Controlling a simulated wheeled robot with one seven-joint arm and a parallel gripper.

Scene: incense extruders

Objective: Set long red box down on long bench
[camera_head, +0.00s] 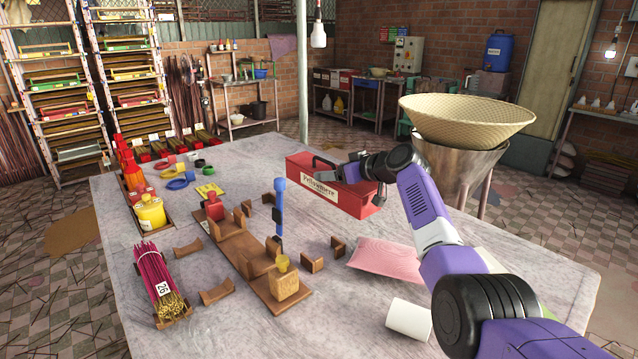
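The long red box (348,203) has a pale name label on its front side and a dark handle on top. It is at the far right part of the long bench (225,325), which has a pale, mottled top. My gripper (328,174) reaches in from the right and is at the handle, over the top of the box. The fingers are small and dark against the handle, so their closure on it is unclear. My wrist hides the right part of the box top. I cannot tell whether the underside touches the bench.
A pink cushion-like packet (385,262) and a white cylinder (409,319) lie in front of the box. Wooden holders (240,250) with a blue upright tool (279,205) stand to its left. A woven basket (466,118) on a metal funnel stands beyond the bench's right edge.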

